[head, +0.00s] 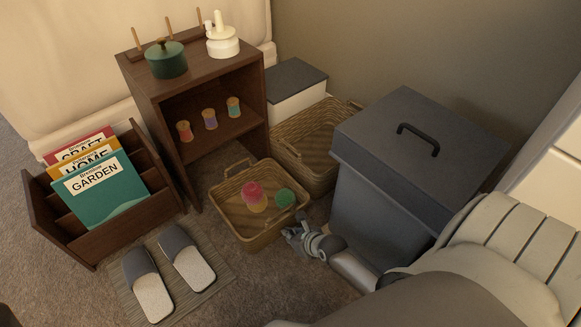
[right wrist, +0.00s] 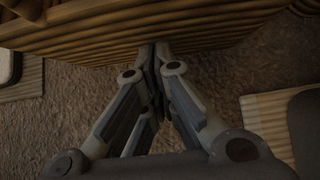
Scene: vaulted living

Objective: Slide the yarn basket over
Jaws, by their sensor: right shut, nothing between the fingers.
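The yarn basket (head: 238,233) is a low tan wicker basket with loop handles. It sits on the carpet in the middle of the head view, in front of the dark wooden shelf. A pink and yellow yarn ball (head: 254,197) and a green one (head: 284,198) lie in it. My right gripper (head: 292,232) is at the basket's right front corner in the head view. In the right wrist view its fingers (right wrist: 160,52) are shut and empty, with the tips at the woven basket wall (right wrist: 100,35). I cannot tell if they touch it. My left gripper is not in view.
A larger wicker basket (head: 317,175) stands close behind, beside a grey lidded bin (head: 372,205) on the right. The wooden shelf (head: 165,125) stands behind left. A magazine rack (head: 110,228) and slippers (head: 148,285) on a mat (head: 215,262) are left. Carpet is clear in front.

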